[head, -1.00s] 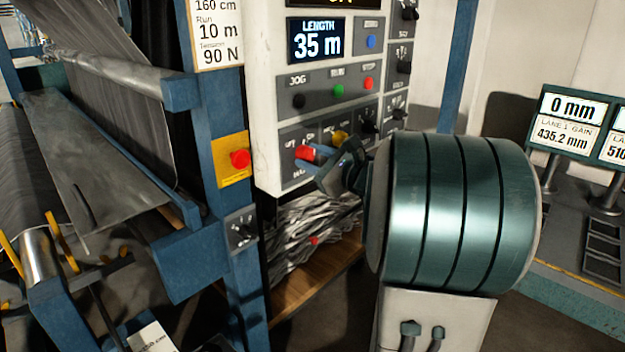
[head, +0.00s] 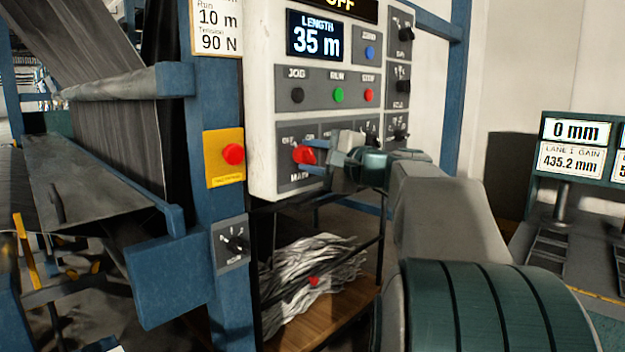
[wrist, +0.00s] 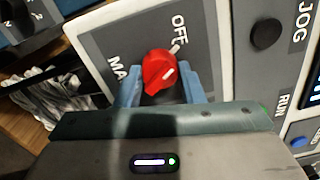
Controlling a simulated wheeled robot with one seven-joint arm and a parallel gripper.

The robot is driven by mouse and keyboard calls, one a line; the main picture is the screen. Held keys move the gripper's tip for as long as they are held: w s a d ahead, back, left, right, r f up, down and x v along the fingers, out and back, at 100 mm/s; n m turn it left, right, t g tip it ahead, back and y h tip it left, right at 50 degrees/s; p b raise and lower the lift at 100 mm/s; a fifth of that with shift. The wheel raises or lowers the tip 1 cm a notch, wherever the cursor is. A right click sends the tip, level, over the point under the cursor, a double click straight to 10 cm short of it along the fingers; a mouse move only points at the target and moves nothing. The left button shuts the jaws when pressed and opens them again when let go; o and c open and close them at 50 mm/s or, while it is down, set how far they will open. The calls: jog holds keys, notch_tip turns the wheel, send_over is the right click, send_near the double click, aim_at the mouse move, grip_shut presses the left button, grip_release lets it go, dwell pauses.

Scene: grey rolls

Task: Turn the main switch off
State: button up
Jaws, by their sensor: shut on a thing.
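The main switch is a red rotary knob (head: 303,155) at the lower left of the white control panel (head: 262,100), above a label partly reading "MAIN". It also shows in the wrist view (wrist: 160,72), where the white mark on the knob slants towards the "OFF" label. My gripper (head: 309,158) is shut on the knob, with one blue finger on each side of it, as the wrist view also shows (wrist: 160,84). A display cut off at the top edge (head: 340,6) reads "OFF". My gripper hides the controls just right of the knob.
A red button on a yellow plate (head: 232,154) is on the blue post left of the panel. Black, green and red buttons (head: 339,95) sit above the switch. A shelf with grey scraps (head: 315,262) is below. The screen stand (head: 580,145) is at the right.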

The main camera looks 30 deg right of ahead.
jog(key=shift+f+n+b, duration=0.1)
jog(key=shift+n+b, duration=1)
jog(key=shift+b, duration=0.15)
jog(key=o, duration=1)
jog(key=v, duration=1.3)
jog(key=shift+s+p, duration=0.3)
jog(key=shift+s, duration=0.1)
